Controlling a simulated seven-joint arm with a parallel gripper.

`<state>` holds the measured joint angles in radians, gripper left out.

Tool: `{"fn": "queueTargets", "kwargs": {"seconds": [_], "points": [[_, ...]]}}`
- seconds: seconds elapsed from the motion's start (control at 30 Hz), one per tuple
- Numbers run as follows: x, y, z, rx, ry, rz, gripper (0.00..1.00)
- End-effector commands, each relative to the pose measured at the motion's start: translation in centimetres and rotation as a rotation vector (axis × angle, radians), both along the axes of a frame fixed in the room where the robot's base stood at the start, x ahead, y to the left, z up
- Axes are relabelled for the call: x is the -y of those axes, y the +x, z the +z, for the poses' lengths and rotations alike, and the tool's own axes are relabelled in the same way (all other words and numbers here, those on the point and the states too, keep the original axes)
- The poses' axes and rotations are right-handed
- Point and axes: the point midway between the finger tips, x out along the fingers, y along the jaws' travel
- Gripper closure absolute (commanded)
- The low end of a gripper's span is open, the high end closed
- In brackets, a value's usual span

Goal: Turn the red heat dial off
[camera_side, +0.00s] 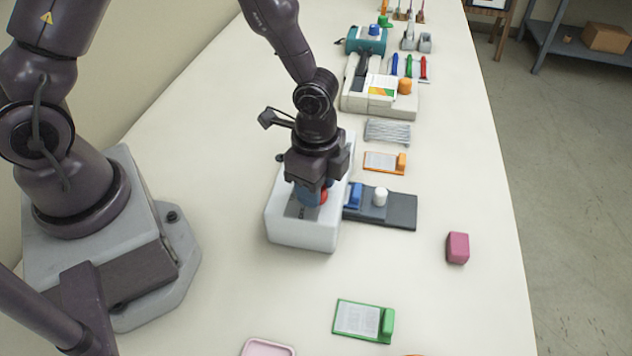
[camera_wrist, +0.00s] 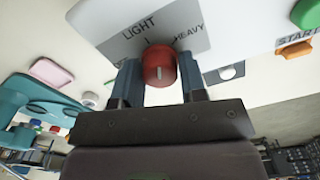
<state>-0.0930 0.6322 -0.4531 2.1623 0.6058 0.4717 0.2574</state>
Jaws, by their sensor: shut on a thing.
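The red heat dial (camera_wrist: 159,65) sits on a grey label panel (camera_wrist: 100,32) in the wrist view. The panel reads LIGHT and HEAVY, and another label at the left is partly hidden by a finger. A pale mark shows on the dial, but I cannot tell which setting it points to. My gripper (camera_wrist: 160,78) has one blue finger on each side of the dial and is shut on it. In the side view my gripper (camera_side: 310,194) reaches down onto the white box (camera_side: 300,236), and only part of the red dial (camera_side: 323,197) shows beside the fingers.
A dark plate with a blue block and a white knob (camera_side: 380,197) lies right of the box. A pink block (camera_side: 458,247), a green-edged card holder (camera_side: 363,321) and a pink tray (camera_side: 267,348) are nearby. Machines and tools line the far table.

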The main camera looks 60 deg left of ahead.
Motion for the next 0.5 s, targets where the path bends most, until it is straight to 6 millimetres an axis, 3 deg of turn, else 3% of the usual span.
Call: {"fn": "queueTargets", "kwargs": {"seconds": [0.3,0.33,0.43,0.5], "points": [[0.06,0.02,0.06,0.001,0.0,0.001,0.85],[0.06,0.02,0.06,0.001,0.0,0.001,0.59],[0.06,0.02,0.05,0.001,0.0,0.0,0.36],[0.04,0.02,0.04,0.001,0.0,0.0,0.36]]}}
